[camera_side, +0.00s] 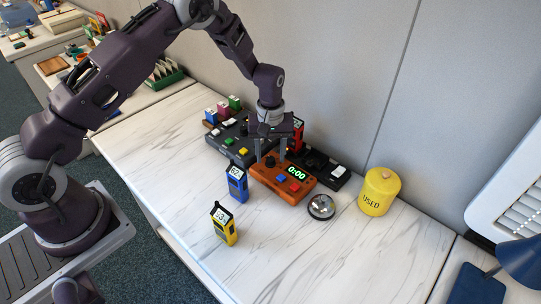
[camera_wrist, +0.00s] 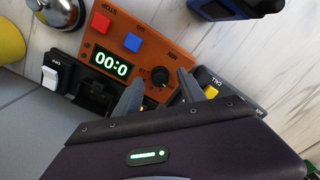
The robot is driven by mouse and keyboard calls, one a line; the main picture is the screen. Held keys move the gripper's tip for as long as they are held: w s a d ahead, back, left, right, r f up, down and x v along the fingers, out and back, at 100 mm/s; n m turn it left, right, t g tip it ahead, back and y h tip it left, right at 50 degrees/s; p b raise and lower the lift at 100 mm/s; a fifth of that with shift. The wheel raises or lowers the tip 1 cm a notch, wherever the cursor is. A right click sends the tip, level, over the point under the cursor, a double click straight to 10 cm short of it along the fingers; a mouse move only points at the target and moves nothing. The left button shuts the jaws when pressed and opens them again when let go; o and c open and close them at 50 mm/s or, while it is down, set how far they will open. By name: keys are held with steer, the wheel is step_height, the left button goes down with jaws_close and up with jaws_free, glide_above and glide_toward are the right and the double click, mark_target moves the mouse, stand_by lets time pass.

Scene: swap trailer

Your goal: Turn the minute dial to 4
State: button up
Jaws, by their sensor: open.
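The orange timer (camera_side: 268,183) lies on the white table, with a green display (camera_side: 297,173) reading 0:00. The display also shows in the wrist view (camera_wrist: 111,63). A black round dial (camera_wrist: 159,76) with a light pointer mark sits beside the display; small lettering near it is hard to read. A blue button (camera_wrist: 132,42) and a red button (camera_wrist: 101,22) are on the timer's face. My gripper (camera_wrist: 168,90) is open, its two fingers pointing down on either side of the dial in the wrist view. I cannot tell whether they touch it.
Black panels with switches and buttons (camera_side: 233,141) stand behind the timer. A silver bell (camera_side: 321,207) and a yellow "USED" canister (camera_side: 379,192) are to the right. Blue (camera_side: 237,184) and yellow (camera_side: 223,225) handheld radios stand in front to the left.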

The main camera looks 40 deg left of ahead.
steer(key=shift+f, duration=0.45)
jaws_close()
steer(key=shift+m, duration=3.3)
